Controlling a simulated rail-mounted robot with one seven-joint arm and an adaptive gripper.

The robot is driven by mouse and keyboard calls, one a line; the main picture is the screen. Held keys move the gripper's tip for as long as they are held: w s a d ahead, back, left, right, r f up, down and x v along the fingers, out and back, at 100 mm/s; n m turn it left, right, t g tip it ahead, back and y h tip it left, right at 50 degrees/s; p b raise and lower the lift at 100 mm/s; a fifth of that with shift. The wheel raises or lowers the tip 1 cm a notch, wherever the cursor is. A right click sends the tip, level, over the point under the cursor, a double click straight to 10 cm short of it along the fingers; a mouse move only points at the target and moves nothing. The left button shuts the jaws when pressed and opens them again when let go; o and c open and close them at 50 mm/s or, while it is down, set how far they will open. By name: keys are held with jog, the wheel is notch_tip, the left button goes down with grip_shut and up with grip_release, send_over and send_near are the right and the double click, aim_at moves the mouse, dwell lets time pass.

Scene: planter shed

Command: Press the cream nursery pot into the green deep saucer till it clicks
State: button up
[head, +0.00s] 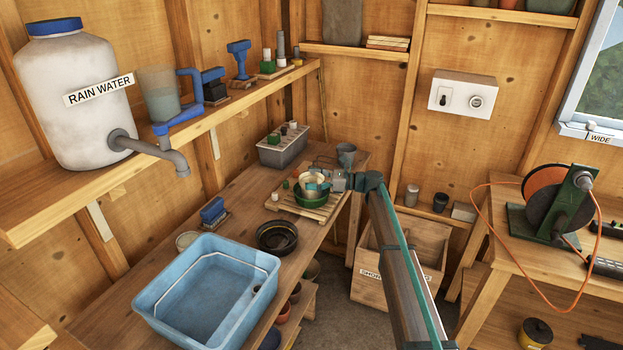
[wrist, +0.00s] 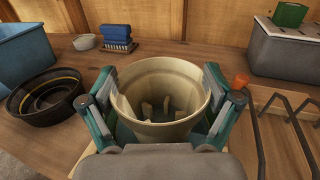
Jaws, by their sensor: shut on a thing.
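The cream nursery pot (head: 311,181) stands upright over the green deep saucer (head: 311,201) on a slatted wooden board (head: 328,212). In the wrist view I look down into the open, empty pot (wrist: 165,92). My gripper (head: 320,184) is shut on the pot, with a finger on either side of it; it also shows in the wrist view (wrist: 160,100). The pot's lower part is hidden, so I cannot tell how deep it sits in the saucer. The saucer is mostly hidden in the wrist view.
A black round dish (head: 277,237) and a blue tub (head: 210,291) stand on the bench to the left. A grey box (head: 283,150) stands behind the board, with a small terracotta pot (wrist: 241,80) near it. A grey watering can (head: 346,155) is close behind my gripper.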

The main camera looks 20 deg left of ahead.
jog(key=shift+f, duration=0.2)
jog(key=o, duration=0.8)
jog(key=shift+c, duration=0.2)
